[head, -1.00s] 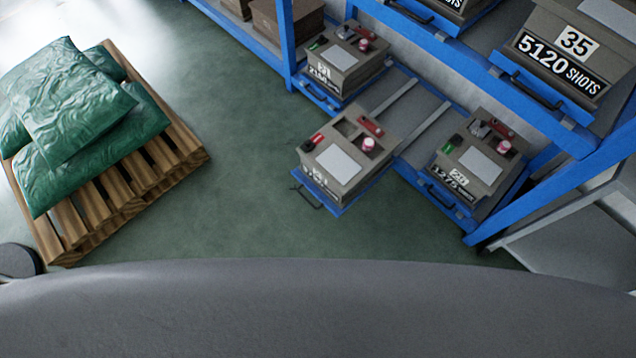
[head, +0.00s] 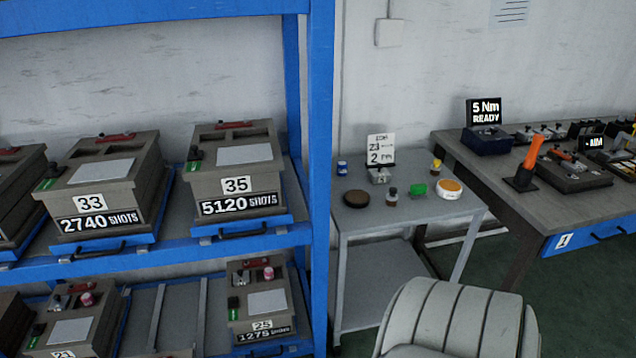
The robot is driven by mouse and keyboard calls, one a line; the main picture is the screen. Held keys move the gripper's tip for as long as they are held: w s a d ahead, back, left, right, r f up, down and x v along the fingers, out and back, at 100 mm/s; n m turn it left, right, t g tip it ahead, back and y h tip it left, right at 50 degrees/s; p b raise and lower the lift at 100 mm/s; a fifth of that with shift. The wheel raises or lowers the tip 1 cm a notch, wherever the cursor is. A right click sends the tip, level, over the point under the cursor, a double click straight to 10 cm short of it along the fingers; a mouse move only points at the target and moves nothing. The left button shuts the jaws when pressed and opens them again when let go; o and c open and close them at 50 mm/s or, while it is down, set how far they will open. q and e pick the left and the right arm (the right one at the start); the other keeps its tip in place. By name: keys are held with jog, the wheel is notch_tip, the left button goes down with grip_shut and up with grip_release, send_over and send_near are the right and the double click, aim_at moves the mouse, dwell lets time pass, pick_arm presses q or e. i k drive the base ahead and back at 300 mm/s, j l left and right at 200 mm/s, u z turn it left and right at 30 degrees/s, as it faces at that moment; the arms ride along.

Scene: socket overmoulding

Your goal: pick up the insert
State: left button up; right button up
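I cannot make out an insert for certain in the head view. Small dark and metal parts (head: 535,131) lie at the back of the workbench (head: 480,160) on the right, too small to identify. Neither of my grippers is in view.
A blue rack (head: 319,180) on the left holds mould boxes marked 33 (head: 100,185) and 35 (head: 237,165), with box 25 (head: 262,305) below. An orange-handled tool (head: 534,152) stands on the workbench. A grey padded chair (head: 460,320) blocks the front.

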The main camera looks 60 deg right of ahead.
aim_at(379, 175)
jog(key=z, duration=2.25)
jog(key=i+l+u, duration=0.15)
jog(key=i+l, duration=0.05)
